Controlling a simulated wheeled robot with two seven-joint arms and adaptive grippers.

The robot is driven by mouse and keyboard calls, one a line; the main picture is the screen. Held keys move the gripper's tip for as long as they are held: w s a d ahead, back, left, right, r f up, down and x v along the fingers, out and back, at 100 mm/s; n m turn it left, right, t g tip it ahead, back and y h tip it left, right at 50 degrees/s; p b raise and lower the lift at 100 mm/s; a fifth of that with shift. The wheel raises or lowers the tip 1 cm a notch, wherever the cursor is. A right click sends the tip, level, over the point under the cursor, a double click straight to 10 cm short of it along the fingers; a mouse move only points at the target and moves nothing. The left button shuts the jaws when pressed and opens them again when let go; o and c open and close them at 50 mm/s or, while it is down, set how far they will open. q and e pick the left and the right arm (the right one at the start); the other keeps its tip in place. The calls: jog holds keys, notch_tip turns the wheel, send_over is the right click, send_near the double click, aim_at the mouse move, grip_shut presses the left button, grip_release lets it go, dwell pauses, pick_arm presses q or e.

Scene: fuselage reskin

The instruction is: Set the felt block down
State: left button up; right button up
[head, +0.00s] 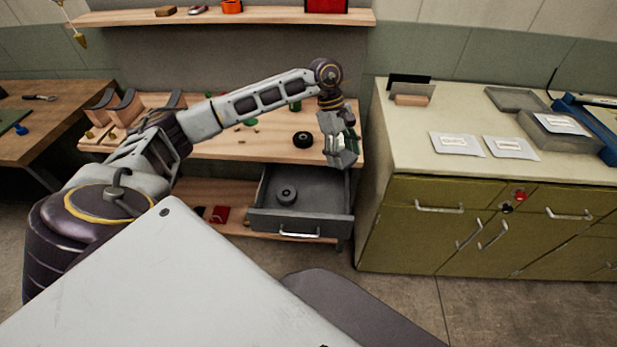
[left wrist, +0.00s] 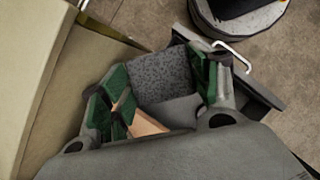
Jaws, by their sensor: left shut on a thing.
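The felt block (left wrist: 162,73) is a grey speckled block between the green-padded fingers of my left gripper (left wrist: 160,88) in the left wrist view. The gripper is shut on it. In the head view my left gripper (head: 342,150) points down at the right end of the wooden bench, above the right side of the open grey drawer (head: 298,222). The block is mostly hidden by the fingers there. The drawer's handle also shows in the left wrist view, beyond the block. My right gripper is in neither view.
A dark roll (head: 286,196) lies in the drawer. A black roll (head: 303,139) sits on the wooden bench (head: 215,148) left of the gripper. An olive cabinet (head: 430,225) with a pale top stands close on the right, bearing packets and trays. A shelf (head: 220,17) hangs above.

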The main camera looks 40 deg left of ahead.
pick_arm(q)
jog(key=a+f+n+t+b, duration=0.1)
jog(key=a+f+n+b, duration=0.1)
jog(key=f, duration=0.3)
jog(key=a+f+n+t+b, duration=0.1)
jog(key=a+f+n+b, duration=0.1)
jog(key=f, duration=0.3)
jog(key=w+a+f+n+t+b, duration=0.1)
jog(key=a+f+n+b, duration=0.2)
jog(key=f+n, duration=0.1)
jog(key=shift+f, duration=0.9)
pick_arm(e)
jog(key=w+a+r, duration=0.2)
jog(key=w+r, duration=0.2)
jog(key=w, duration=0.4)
pick_arm(q)
jog(key=shift+f, duration=0.1)
jog(key=b, duration=0.1)
send_over(321, 200)
jog(key=shift+y, duration=0.3)
notch_tip(321, 200, down, 5)
jog(key=shift+w, duration=0.1)
jog(key=shift+f, duration=0.55)
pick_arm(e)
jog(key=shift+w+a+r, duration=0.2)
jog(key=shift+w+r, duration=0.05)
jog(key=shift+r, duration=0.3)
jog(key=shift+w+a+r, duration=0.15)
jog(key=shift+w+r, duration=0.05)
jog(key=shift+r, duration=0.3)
